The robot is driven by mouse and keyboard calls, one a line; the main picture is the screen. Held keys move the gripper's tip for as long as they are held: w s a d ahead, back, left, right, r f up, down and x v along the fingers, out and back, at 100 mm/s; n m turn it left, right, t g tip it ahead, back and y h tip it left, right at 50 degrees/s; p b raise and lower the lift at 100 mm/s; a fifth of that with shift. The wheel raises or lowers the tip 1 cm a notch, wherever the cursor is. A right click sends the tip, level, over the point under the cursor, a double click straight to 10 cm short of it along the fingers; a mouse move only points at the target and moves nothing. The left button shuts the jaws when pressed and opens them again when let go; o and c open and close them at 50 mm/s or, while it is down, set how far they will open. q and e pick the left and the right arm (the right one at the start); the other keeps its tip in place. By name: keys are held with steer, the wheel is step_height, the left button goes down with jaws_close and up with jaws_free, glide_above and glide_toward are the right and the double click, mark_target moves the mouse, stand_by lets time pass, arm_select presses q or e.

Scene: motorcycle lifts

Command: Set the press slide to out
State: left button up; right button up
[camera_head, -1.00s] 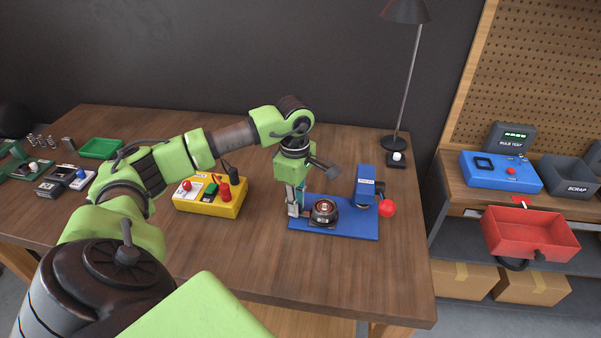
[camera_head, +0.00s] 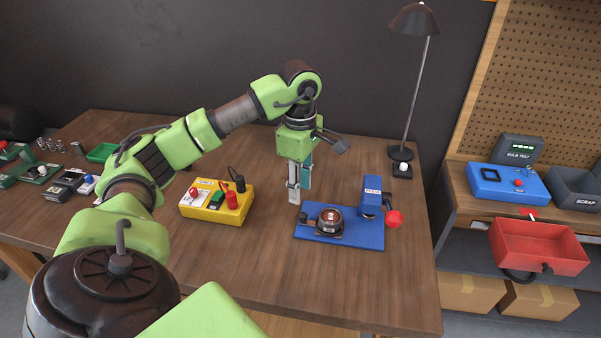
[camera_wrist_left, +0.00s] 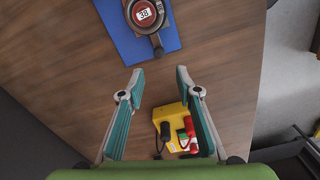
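The press is a blue base plate (camera_head: 362,240) on the table, with a blue column (camera_head: 372,195) and a red ball lever (camera_head: 393,219) at its right. The slide carries a dark round holder (camera_head: 330,221) on the plate's left half, in front of and left of the column. A short dark handle (camera_head: 306,216) points left from it. In the left wrist view, the holder (camera_wrist_left: 145,13) shows a red disc labelled 38, and its handle (camera_wrist_left: 158,46) points towards my fingers. My left gripper (camera_head: 300,197) is open and empty (camera_wrist_left: 160,78), just left of and above the handle, apart from it.
A yellow box (camera_head: 217,210) with red and green parts stands left of the press. A lamp (camera_head: 404,110) stands behind right. The table front is clear.

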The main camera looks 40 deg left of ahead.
arm_select(q)
steer(key=shift+r, duration=1.55)
